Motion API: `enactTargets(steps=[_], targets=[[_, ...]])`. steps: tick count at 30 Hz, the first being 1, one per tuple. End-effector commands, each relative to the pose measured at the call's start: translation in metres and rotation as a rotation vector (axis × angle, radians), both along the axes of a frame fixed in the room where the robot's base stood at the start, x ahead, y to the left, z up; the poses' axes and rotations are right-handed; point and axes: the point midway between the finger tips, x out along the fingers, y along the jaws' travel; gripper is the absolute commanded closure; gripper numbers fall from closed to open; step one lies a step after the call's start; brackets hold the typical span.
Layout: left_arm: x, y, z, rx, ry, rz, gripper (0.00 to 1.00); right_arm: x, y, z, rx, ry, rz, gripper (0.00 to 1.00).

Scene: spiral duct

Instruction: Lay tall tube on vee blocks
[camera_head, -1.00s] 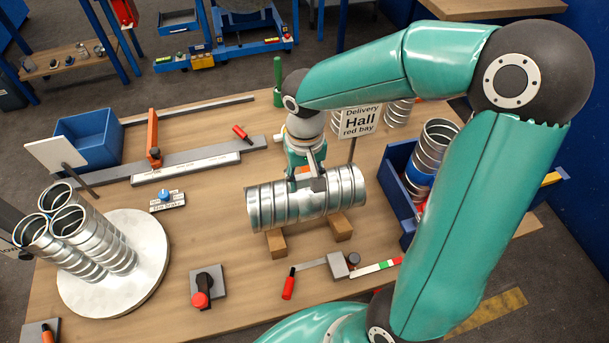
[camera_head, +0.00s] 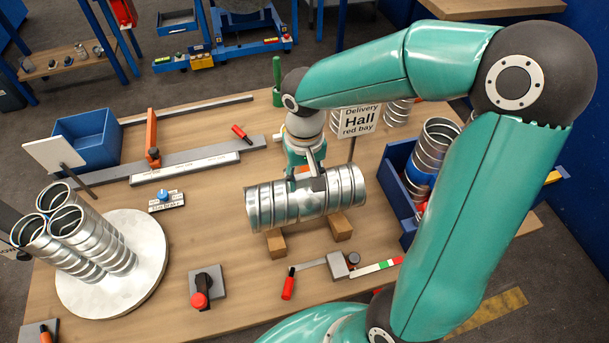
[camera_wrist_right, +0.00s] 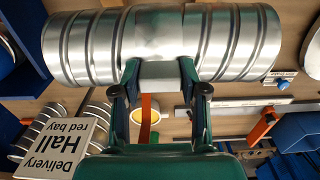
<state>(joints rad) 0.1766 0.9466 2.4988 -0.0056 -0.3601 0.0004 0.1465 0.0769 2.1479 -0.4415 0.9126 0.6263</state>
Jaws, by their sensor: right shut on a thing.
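A silver ribbed spiral tube (camera_head: 280,203) lies on its side over two wooden vee blocks (camera_head: 340,226) in the middle of the table. Whether it touches both blocks is hard to tell. My right gripper (camera_head: 309,181) comes from above and behind and is shut on the tube near its middle. In the right wrist view the tube (camera_wrist_right: 95,45) spans the top, with the fingers of my right gripper (camera_wrist_right: 160,75) at its edge. More upright silver tubes (camera_head: 85,245) stand on a round white plate (camera_head: 148,285) at the left. My left gripper does not show.
A blue bin (camera_head: 405,205) with tubes stands right of the blocks. A blue box (camera_head: 90,140) is at back left. A delivery sign (camera_head: 360,121) stands behind the tube.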

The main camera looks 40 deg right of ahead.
Motion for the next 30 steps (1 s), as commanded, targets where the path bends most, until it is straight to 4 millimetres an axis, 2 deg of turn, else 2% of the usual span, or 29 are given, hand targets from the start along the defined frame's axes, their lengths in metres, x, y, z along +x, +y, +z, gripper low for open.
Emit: enactTargets(steps=[30], targets=[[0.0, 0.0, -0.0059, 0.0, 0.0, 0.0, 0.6, 0.0001, -0.0006, -0.0042, 0.0, -0.001, 0.0, 1.0]])
